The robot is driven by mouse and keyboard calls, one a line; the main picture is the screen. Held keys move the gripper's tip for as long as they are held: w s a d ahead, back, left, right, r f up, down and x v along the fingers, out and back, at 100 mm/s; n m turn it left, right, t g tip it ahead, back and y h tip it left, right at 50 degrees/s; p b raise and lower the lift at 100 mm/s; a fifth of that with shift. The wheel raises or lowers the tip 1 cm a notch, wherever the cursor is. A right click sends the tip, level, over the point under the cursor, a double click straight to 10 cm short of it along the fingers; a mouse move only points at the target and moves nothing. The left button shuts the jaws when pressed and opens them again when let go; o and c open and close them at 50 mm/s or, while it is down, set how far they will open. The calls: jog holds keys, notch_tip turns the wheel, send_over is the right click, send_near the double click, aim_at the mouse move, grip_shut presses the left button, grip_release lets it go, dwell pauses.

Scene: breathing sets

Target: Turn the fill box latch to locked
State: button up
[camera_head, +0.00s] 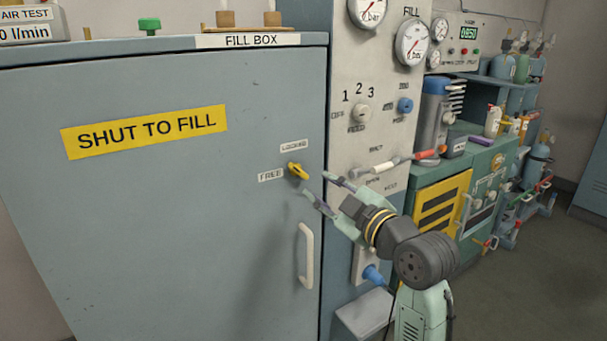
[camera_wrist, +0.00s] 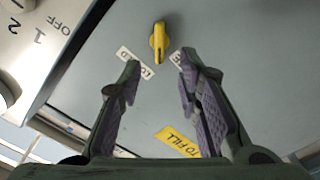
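The fill box (camera_head: 160,200) is a grey cabinet with its door shut. Its yellow latch (camera_head: 298,171) sits near the door's right edge, between a LOCKED label (camera_head: 294,146) above and a FREE label (camera_head: 271,176) to the left. The latch handle is tilted, with one end toward the FREE side. My gripper (camera_head: 322,188) is open just right of the latch, apart from it. In the wrist view the yellow latch (camera_wrist: 158,42) stands beyond and between the open, purple-padded fingers (camera_wrist: 155,85), with nothing held.
A white door handle (camera_head: 306,256) is below the latch. To the right, the fill panel (camera_head: 360,110) has a selector knob, a blue knob, gauges and a red-and-white lever (camera_head: 392,162). A green bench unit (camera_head: 460,200) stands further right. The space before the door's left part is clear.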

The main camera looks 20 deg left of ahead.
aim_at(300, 173)
jog(key=p+x, duration=0.1)
jog(key=x, duration=0.7)
jog(key=shift+p, duration=0.4)
grip_shut()
